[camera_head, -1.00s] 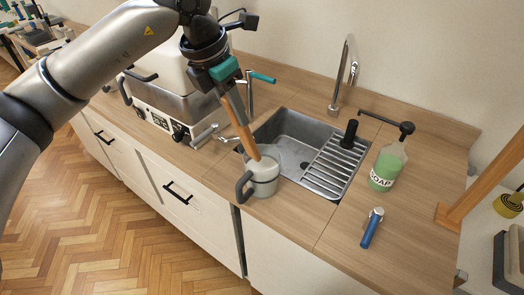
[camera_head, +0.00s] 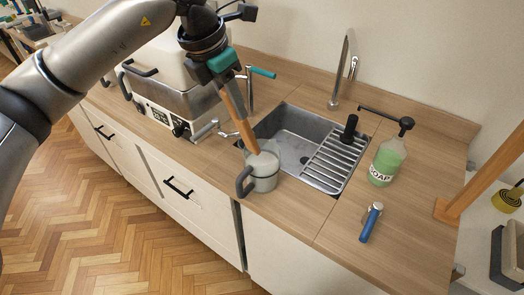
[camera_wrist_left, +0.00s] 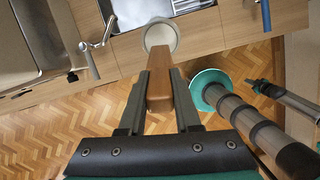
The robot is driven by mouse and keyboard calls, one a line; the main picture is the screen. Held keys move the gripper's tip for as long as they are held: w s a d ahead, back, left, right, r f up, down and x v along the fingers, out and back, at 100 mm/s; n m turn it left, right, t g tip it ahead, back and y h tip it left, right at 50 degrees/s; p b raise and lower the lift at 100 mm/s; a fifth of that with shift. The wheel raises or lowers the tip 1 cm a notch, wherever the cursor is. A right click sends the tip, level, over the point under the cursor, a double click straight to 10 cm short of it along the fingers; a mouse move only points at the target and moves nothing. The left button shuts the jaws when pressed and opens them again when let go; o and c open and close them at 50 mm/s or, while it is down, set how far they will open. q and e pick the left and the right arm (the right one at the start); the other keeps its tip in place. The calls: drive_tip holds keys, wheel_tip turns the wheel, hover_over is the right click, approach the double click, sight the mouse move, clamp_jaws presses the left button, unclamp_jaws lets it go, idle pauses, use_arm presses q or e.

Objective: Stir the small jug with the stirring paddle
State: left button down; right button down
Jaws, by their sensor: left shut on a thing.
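My left gripper (camera_head: 221,78) is shut on the top of the wooden stirring paddle (camera_head: 239,117). The paddle slants down to the right, and its lower end goes into the mouth of the small jug (camera_head: 264,180). That end is hidden inside the jug. The jug is pale grey with a dark side handle and stands upright on the counter at the sink's front left corner. In the left wrist view the paddle (camera_wrist_left: 160,91) lies between the two fingers and points at the round jug (camera_wrist_left: 161,36). My right gripper does not show.
A sink (camera_head: 285,131) with a drying rack (camera_head: 335,160) lies just behind the jug. A soap bottle (camera_head: 386,163) and a blue-handled tool (camera_head: 370,224) are to the right. A steel appliance (camera_head: 170,98) stands left. The counter front is clear right of the jug.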

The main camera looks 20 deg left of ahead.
use_arm(q)
drive_tip(key=shift+r+p, duration=1.8)
drive_tip(key=shift+r, duration=0.8)
drive_tip(key=shift+f, duration=0.15)
